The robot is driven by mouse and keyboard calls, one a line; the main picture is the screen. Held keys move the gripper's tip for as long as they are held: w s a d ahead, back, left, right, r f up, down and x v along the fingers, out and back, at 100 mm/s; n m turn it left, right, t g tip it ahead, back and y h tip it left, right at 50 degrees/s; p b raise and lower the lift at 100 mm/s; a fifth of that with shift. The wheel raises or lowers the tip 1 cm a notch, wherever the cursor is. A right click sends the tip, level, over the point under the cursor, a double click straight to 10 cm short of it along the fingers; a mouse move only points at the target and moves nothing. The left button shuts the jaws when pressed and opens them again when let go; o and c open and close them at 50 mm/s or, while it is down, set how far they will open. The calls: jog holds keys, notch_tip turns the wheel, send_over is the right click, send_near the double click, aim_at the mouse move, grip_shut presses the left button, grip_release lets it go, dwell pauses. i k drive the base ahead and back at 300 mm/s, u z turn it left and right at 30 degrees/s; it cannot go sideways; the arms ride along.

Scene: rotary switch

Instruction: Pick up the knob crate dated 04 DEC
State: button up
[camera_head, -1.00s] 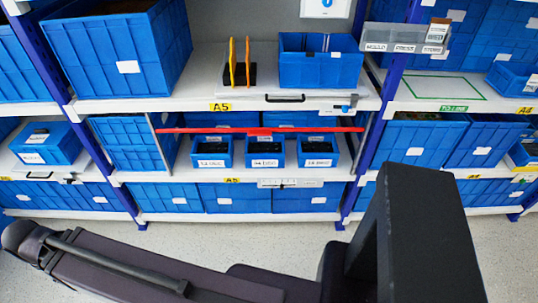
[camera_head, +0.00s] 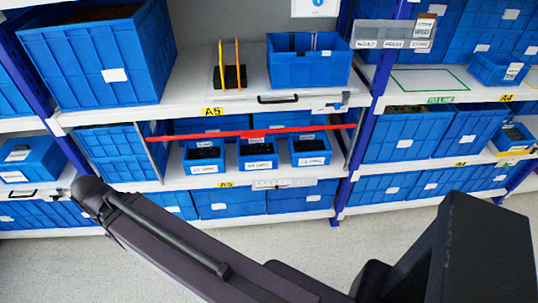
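Three small blue crates stand side by side on the middle shelf, each with a white label on its front and dark contents. The middle crate (camera_head: 258,152) has a label that seemed to read 04 DEC a second ago; now the print is too small to be sure. The left crate (camera_head: 204,156) and the right crate (camera_head: 310,149) have labels I cannot read fully. A red bar (camera_head: 215,135) runs across the shelf opening, just above and in front of the crates. My arm crosses the lower part of the picture; my gripper does not show.
The shelf above holds a large blue bin (camera_head: 98,58), an open blue bin (camera_head: 308,62) and a dark stand (camera_head: 229,77) with yellow and orange uprights. Larger blue bins (camera_head: 402,137) fill the right bay. Blue rack posts (camera_head: 362,145) flank the middle bay. The floor (camera_head: 290,243) in front looks clear.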

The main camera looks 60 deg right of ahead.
aim_at(257, 153)
jog(key=z, duration=1.15)
jog(key=k, duration=0.65)
jog(key=z, duration=0.05)
jog(key=i, duration=0.65)
jog(key=z, duration=0.1)
